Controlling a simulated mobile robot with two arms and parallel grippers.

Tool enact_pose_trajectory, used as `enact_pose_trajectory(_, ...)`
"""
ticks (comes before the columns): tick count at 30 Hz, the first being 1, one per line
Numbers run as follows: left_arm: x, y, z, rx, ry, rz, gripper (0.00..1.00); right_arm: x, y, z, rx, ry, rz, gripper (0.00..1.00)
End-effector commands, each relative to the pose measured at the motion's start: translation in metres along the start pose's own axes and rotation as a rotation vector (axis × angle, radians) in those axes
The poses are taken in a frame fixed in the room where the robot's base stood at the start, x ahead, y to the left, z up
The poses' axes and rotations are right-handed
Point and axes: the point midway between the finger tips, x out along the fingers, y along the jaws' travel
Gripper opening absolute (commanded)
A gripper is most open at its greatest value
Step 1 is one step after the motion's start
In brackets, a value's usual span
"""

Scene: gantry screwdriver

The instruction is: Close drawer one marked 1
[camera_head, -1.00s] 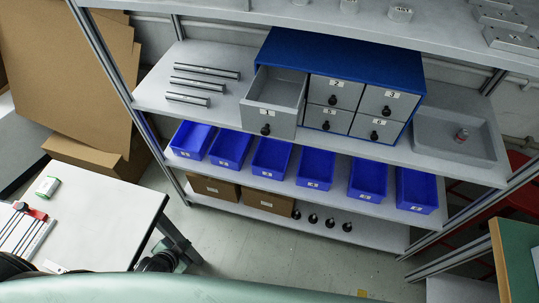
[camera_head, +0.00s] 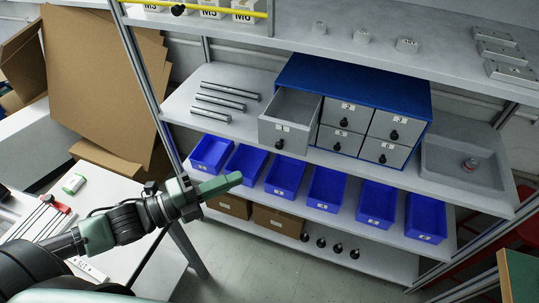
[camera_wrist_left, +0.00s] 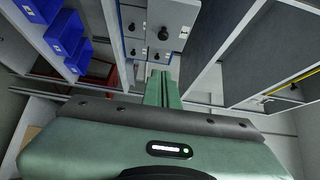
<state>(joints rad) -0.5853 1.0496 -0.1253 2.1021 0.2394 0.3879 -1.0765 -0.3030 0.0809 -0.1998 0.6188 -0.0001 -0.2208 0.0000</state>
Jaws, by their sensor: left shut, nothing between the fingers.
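Drawer one (camera_head: 268,133), grey with a label 1 and a black knob (camera_head: 279,144), is pulled well out of the blue cabinet (camera_head: 352,82). It is at the cabinet's upper left, and its inside looks empty. The other drawers are shut. My left gripper (camera_head: 234,180) is shut and empty, in front of and below drawer one, to the left of its knob and apart from it. In the left wrist view, the green fingers (camera_wrist_left: 162,88) point toward the grey drawer fronts with black knobs. My right gripper is not in view.
Blue bins (camera_head: 326,190) line the shelf below the cabinet. Metal bars (camera_head: 220,104) lie left of it, and a grey tray (camera_head: 440,178) sits to its right. A shelf post (camera_head: 143,75) stands at left. A white table (camera_head: 120,215) is under my left arm.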

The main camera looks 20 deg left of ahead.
Motion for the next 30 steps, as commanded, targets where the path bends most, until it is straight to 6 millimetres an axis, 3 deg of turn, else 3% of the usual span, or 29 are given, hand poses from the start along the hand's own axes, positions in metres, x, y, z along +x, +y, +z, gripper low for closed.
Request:
enact_pose_trajectory(17, 0.088, -0.003, 0.001, 0.002, -0.001, -0.003, 0.0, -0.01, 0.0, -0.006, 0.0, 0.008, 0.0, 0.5)
enact_pose_trajectory(21, 0.099, -0.002, 0.017, 0.003, -0.003, 0.002, 0.0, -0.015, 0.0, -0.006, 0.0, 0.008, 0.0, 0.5)
enact_pose_trajectory(30, 0.111, 0.001, 0.028, -0.002, -0.001, 0.002, 0.0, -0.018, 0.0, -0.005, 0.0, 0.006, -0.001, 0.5)
